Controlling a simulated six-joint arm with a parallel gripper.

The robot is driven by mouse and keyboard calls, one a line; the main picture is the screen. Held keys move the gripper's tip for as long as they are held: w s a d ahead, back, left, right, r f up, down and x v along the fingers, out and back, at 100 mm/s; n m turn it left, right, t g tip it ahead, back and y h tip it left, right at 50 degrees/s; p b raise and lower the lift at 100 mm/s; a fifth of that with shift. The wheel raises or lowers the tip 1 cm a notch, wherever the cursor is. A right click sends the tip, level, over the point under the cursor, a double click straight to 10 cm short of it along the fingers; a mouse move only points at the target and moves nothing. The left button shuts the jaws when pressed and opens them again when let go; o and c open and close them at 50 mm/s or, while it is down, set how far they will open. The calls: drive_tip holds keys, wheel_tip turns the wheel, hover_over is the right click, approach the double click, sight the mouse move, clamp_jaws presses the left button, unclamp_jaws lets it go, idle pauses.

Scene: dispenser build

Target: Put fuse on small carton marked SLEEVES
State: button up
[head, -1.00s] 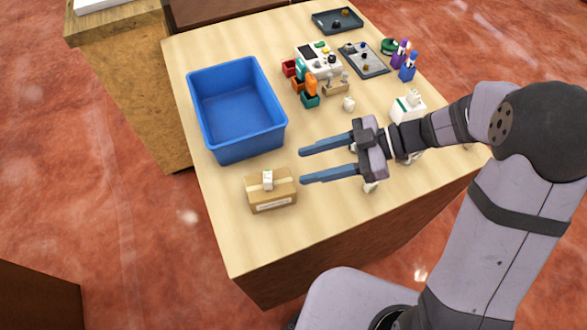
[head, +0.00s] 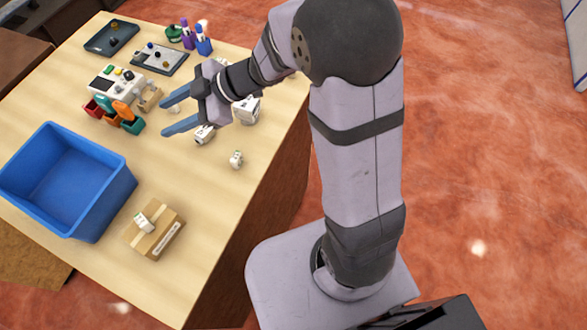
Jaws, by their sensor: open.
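A small brown carton (head: 166,243) with a pale label on its side stands near the table's front edge. The label is too small to read. A small white piece with a dark marking, likely a fuse (head: 145,223), rests on top of the carton, apart from my gripper. My gripper (head: 163,118) is open with its blue fingers spread over the table, away from the carton and farther back. Nothing shows between the fingers.
A blue bin (head: 65,185) stands left of the carton. Small white pieces (head: 237,159) (head: 204,136) and a white box (head: 248,109) are on the right. A control box (head: 112,82), coloured cups (head: 118,114), and trays (head: 159,59) stand farther back.

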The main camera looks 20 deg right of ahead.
drive_tip(key=w+d+m+t+h, duration=0.5)
drive_tip(key=w+d, duration=0.1)
drive_tip(key=d, duration=0.2)
drive_tip(key=s+d+f+m+g+h, duration=0.1)
drive_tip(key=s+d+f+m+h, duration=0.2)
drive_tip(key=d, duration=0.4)
drive_tip(key=s+d+f+m+h, duration=0.1)
drive_tip(key=d+m+h, duration=0.25)
drive_tip(key=d, duration=0.35)
drive_tip(key=s+f+m+g, duration=0.2)
drive_tip(key=s+m+g, duration=0.1)
drive_tip(key=s, duration=0.7)
drive_tip(key=s+f+m+g, duration=0.3)
drive_tip(key=s+g, duration=0.2)
drive_tip(key=s, duration=0.6)
